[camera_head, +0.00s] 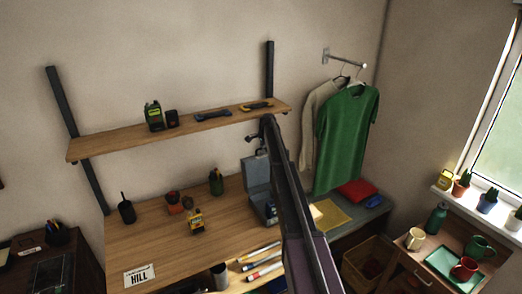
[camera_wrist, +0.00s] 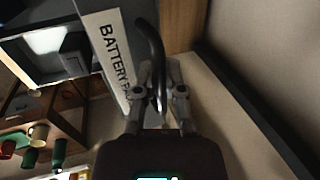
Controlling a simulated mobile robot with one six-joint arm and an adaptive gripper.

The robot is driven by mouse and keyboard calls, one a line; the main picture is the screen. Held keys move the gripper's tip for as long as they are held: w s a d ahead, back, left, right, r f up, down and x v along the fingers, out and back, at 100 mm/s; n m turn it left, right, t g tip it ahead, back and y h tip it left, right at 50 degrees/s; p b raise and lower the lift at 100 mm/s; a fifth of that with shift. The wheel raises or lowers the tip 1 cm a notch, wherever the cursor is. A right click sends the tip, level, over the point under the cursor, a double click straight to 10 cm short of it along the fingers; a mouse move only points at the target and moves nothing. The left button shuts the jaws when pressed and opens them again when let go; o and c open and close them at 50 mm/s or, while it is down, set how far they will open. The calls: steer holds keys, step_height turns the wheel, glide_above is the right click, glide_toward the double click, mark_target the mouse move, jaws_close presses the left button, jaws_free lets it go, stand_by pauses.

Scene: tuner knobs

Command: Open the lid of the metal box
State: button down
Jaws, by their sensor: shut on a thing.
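The grey metal box (camera_head: 262,194) stands on the wooden workbench, partly hidden by my arm. Its lid (camera_head: 256,173) is raised and stands about upright at the back. In the wrist view the lid (camera_wrist: 108,50) carries a white label reading "BATTERY" and part of another word. A dark curved handle (camera_wrist: 148,35) is on the lid beside the label. My gripper (camera_wrist: 158,80) is shut on this handle. In the head view my gripper (camera_head: 261,144) is at the top of the raised lid. Inside the open box a dark block (camera_wrist: 75,52) shows.
A shelf (camera_head: 190,133) with several tools hangs above the bench. A green can-like object (camera_head: 216,182) stands left of the box. A yellow cloth (camera_head: 328,215) and a red folded cloth (camera_head: 356,190) lie to its right. A green shirt (camera_head: 345,135) hangs behind.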

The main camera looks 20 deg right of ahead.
steer(key=shift+a, duration=0.2)
steer(key=c, duration=0.7)
jaws_free()
steer(key=shift+a, duration=0.1)
steer(key=shift+r, duration=0.15)
